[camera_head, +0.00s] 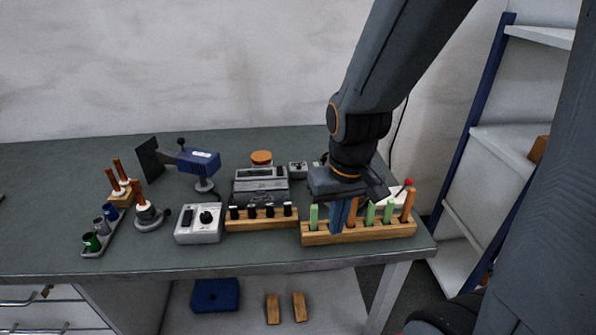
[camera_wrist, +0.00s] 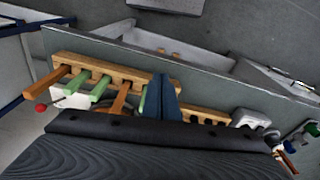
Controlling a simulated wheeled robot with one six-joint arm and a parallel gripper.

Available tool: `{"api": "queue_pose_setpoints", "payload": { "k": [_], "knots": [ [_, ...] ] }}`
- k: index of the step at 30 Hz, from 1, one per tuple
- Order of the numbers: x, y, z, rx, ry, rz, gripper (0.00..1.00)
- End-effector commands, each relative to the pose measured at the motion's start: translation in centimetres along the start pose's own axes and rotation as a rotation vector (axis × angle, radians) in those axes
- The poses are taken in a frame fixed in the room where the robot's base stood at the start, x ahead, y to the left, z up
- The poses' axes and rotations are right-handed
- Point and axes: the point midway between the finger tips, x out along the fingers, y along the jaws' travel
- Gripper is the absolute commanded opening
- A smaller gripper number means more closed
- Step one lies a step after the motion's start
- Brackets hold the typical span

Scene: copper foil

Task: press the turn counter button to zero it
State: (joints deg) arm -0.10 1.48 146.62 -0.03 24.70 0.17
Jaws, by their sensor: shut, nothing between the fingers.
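My gripper (camera_head: 339,228) is shut and empty, pointing down at the wooden rack with green and orange sticks. In the wrist view its blue fingers (camera_wrist: 161,80) are together over the rack. I cannot tell whether they touch it. No part is clearly marked as the turn counter. A small grey box (camera_head: 298,170) with a dark round spot on it stands behind the rack, left of my gripper. A white box (camera_head: 187,236) with a black knob and a small switch stands at the front, further left. The button itself is too small to make out. My wrist hides the bench behind it.
The wooden rack (camera_head: 322,238) stands at the right front edge. A lower wooden rack (camera_head: 258,223) with black-topped pieces adjoins it on the left. A grey device with a display (camera_head: 260,186) is behind that. A red-tipped lever (camera_head: 408,182) rises at the right. The bench's back left is clear.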

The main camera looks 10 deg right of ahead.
Motion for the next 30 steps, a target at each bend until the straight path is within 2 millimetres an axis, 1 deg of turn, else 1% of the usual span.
{"api": "queue_pose_setpoints", "payload": {
  "k": [2,5,8,12,17,20,24,30],
  "knots": [
    [-0.1,0.1,-0.4,-0.005,0.004,0.008,0.0],
    [-0.5,0.6,-1.5,-0.018,0.015,0.035,0.0],
    [-1.0,1.2,-3.4,-0.038,0.036,0.076,0.0],
    [-1.7,2.1,-6.5,-0.069,0.077,0.136,0.0],
    [-1.2,3.0,-9.8,-0.102,0.108,0.206,0.0],
    [-1.1,3.4,-12.4,-0.127,0.139,0.251,0.0],
    [-1.0,3.7,-16.4,-0.165,0.197,0.314,0.0],
    [-0.9,3.3,-21.7,-0.213,0.288,0.377,0.0]
  ]
}}
